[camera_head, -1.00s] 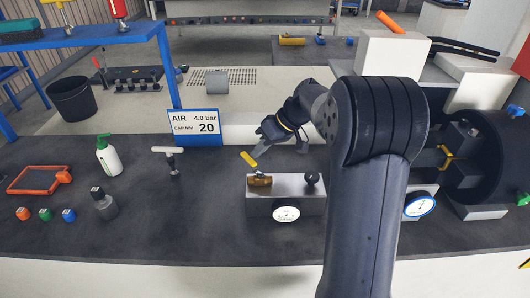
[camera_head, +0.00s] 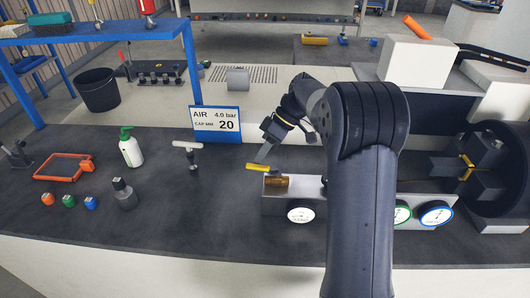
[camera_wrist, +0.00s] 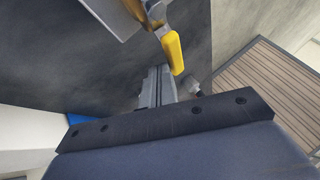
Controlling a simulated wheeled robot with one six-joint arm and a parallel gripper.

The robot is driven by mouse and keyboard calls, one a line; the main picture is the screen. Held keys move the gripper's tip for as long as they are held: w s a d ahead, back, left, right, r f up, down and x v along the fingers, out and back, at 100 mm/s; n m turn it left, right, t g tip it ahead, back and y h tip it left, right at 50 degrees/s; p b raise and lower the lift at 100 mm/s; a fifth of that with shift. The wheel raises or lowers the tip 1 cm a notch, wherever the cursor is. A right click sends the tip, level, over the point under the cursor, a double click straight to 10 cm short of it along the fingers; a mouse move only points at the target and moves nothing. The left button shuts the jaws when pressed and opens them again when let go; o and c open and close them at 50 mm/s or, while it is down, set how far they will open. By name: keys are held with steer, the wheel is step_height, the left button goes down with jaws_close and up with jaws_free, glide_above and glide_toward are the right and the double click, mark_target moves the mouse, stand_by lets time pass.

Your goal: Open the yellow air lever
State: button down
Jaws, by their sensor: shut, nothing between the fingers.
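The yellow air lever (camera_head: 257,167) sticks out left from above the brass valve body (camera_head: 277,183) on a grey block with gauges (camera_head: 330,205). Its handle lies nearly level in the head view. My gripper (camera_head: 263,155) is shut and empty, pointing down just behind and above the lever. In the wrist view the yellow handle (camera_wrist: 172,52) shows just beyond and to the right of the closed fingertips (camera_wrist: 158,72). I cannot tell whether they touch it. My arm hides part of the block.
An air sign (camera_head: 216,124) stands behind the gripper. A large dark chuck (camera_head: 500,165) is at right. The bench in front is clear.

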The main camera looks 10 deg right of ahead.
steer(key=shift+s+a, duration=0.2)
steer(key=shift+a, duration=0.05)
stand_by(0.3)
steer(key=shift+d+r, duration=0.1)
steer(key=v, duration=1)
steer(key=shift+d+r, duration=0.15)
steer(key=shift+r, duration=0.05)
steer(key=shift+f, duration=0.1)
step_height(320, 180, down, 8)
steer(key=s+d+m+t+h+p, duration=0.1)
steer(key=m+t, duration=0.6)
steer(key=m, duration=0.5)
steer(key=shift+s+d+f+t+h, duration=0.2)
steer(key=shift+s+d+t+h, duration=0.1)
steer(key=shift+s+d, duration=0.1)
